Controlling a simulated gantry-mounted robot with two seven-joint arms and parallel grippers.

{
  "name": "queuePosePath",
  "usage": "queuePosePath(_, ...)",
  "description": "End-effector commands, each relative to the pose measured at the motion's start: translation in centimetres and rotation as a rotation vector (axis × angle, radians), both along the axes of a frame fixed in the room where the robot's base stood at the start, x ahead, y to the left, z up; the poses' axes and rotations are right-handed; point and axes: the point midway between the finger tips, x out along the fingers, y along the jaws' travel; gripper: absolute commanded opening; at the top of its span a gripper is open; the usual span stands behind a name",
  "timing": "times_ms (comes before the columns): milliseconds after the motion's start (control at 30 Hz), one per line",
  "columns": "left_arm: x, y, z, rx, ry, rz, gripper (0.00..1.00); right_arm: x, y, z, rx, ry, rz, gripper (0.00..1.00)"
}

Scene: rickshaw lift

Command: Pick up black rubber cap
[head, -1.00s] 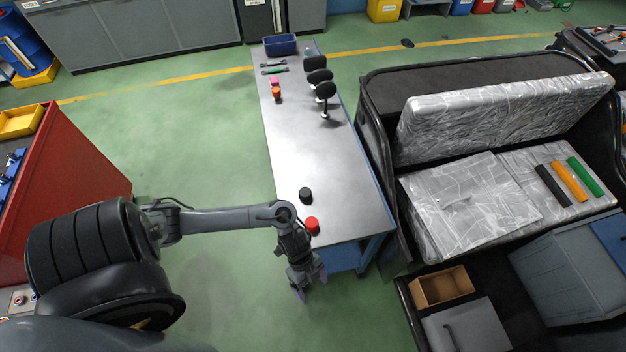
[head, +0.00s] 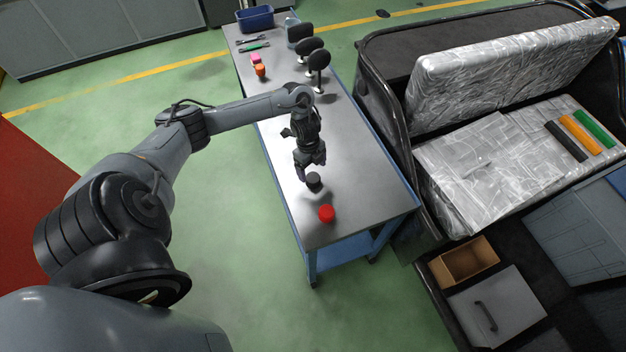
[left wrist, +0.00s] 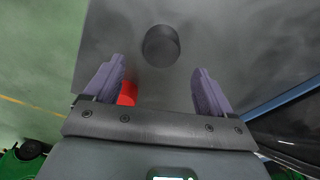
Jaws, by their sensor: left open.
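The black rubber cap (head: 314,181) stands on the grey metal table near its front end. In the left wrist view the black cap (left wrist: 160,46) lies ahead of the fingertips, roughly midway between them, with a clear gap. My left gripper (head: 310,174) is open and empty, just above and behind the cap, pointing down. Its two purple fingers (left wrist: 160,82) are spread wide in the wrist view. A red cap (head: 326,214) stands on the table nearer the front edge; in the wrist view it is partly hidden behind the left finger (left wrist: 127,93). My right gripper is not in view.
The table (head: 350,200) also bears orange (head: 260,70) and pink (head: 256,59) caps, several black round-headed mirrors (head: 319,58), tools and a blue bin (head: 255,19) at its far end. A dark rickshaw body with a wrapped seat (head: 480,165) stands close to the right.

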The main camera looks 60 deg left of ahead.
Motion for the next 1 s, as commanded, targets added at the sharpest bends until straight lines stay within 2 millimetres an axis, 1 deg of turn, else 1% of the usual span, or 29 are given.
queuePosePath(33,0.0,-0.1,-0.5,-0.001,0.001,0.001,0.84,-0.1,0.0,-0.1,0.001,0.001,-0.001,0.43)
queuePosePath(267,0.0,-0.2,-1.7,0.001,0.001,0.001,0.84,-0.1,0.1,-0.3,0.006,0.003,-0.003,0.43)
queuePosePath(500,0.2,-0.3,-4.9,-0.001,0.002,0.001,0.84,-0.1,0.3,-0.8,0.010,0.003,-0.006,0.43)
queuePosePath(600,0.2,-0.4,-5.8,0.001,0.001,0.000,0.84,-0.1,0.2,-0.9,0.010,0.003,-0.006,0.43)
queuePosePath(700,0.2,-0.4,-6.2,0.002,0.001,0.000,0.84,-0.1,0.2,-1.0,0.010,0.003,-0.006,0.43)
queuePosePath(933,0.2,-0.4,-6.3,0.002,0.000,-0.001,0.84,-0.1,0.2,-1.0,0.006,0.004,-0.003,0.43)
queuePosePath(967,0.2,-0.4,-6.3,0.002,0.000,-0.001,0.81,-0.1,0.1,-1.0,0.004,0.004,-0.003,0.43)
queuePosePath(1000,0.2,-0.4,-6.3,0.002,0.000,-0.001,0.74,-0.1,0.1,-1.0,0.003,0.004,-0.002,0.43)
